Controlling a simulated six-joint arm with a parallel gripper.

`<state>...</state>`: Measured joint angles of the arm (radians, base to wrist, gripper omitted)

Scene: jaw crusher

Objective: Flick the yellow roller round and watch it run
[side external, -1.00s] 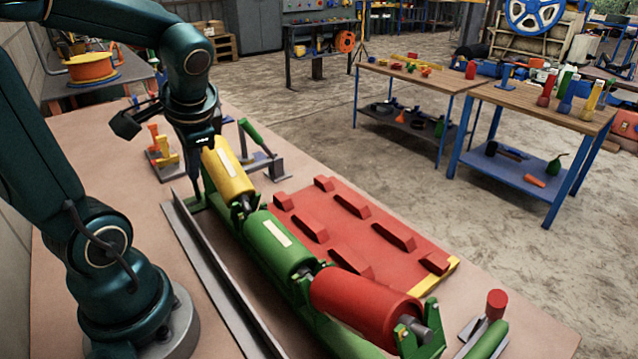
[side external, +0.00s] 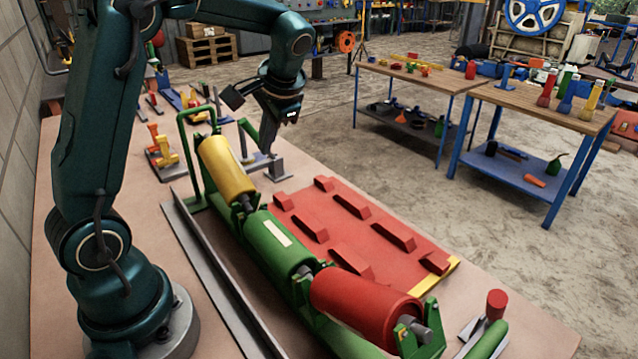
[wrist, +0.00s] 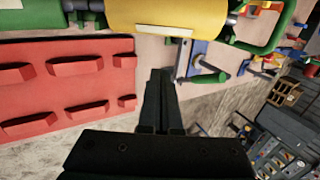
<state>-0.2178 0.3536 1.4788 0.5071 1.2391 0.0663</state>
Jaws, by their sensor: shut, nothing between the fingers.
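The yellow roller (side external: 226,168) sits at the far end of a green frame, in line with a green roller (side external: 277,245) and a red roller (side external: 365,305). No white label shows on the yellow roller in the side view. In the wrist view the yellow roller (wrist: 200,14) crosses the top, with its white label on the edge facing my gripper. My gripper (wrist: 160,76) is shut and empty. In the side view my gripper (side external: 267,150) is to the right of the yellow roller, apart from it, over the bench side away from my base.
A red ribbed plate (side external: 350,225) lies right of the rollers. A small grey clamp with a green handle (side external: 278,168) stands near my fingers. A grey angle rail (side external: 215,270) runs along the left. A green hoop (side external: 182,150) rises behind the yellow roller.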

